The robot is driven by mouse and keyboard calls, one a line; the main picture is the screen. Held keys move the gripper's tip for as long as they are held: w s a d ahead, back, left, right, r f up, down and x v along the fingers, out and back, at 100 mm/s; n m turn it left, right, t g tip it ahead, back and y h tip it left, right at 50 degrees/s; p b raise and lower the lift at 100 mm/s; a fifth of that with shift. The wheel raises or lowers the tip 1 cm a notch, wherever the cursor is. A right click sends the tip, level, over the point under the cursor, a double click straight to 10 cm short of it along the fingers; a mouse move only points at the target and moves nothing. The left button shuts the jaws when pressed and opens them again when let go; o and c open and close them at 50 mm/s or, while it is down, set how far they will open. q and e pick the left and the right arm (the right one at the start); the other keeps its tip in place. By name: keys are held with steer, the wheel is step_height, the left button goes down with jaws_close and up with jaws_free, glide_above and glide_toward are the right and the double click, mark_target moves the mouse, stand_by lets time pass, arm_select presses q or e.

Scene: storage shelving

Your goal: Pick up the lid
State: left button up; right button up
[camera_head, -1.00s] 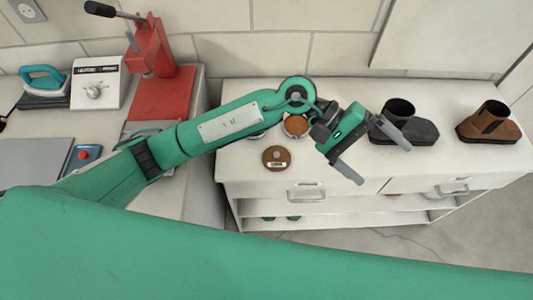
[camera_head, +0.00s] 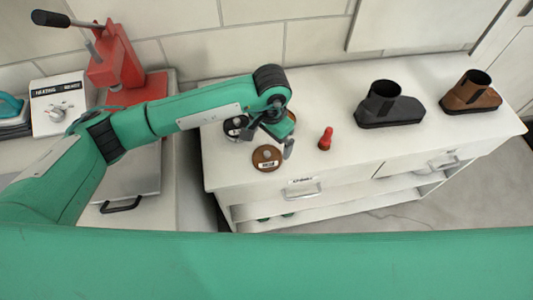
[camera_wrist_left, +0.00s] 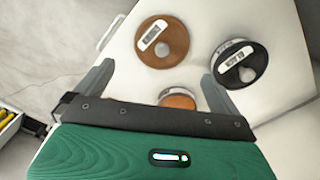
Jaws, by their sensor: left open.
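A round brown lid (camera_head: 267,158) with a grey knob and a white label lies on the white cabinet top. It also shows in the left wrist view (camera_wrist_left: 176,40). A black lid (camera_head: 232,124) with a pale knob is behind and left of it, and shows in the wrist view (camera_wrist_left: 228,72). My left gripper (camera_head: 270,141) is open and empty over the cabinet, close to both lids. In the wrist view its fingers (camera_wrist_left: 155,75) point toward the brown lid, with space between them. An orange-brown round thing (camera_wrist_left: 178,101) is partly hidden by the gripper.
A small red bottle-shaped thing (camera_head: 325,139) stands right of the gripper. Black (camera_head: 390,108) and brown (camera_head: 470,95) boot-like pieces stand farther right on the cabinet. A red press (camera_head: 113,65) and a heating unit (camera_head: 60,103) are at the left. The cabinet's middle is mostly clear.

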mark_target(269, 152)
arm_select(q)
steer(key=shift+s+f, duration=0.1)
steer(key=shift+f, duration=0.7)
steer(key=shift+f+p, duration=0.4)
steer(key=shift+p, duration=0.05)
steer(key=f+p, duration=0.1)
steer(key=f, duration=0.2)
steer(key=shift+a+f+p, duration=0.2)
steer(key=shift+f+p, duration=0.2)
steer(key=shift+f, duration=0.4)
arm_select(e)
steer(key=r, duration=0.2)
steer(key=w+a+r, duration=0.1)
steer(key=shift+d, duration=0.15)
arm_select(q)
steer(key=c, duration=0.9)
arm_select(e)
steer(key=shift+d, duration=0.1)
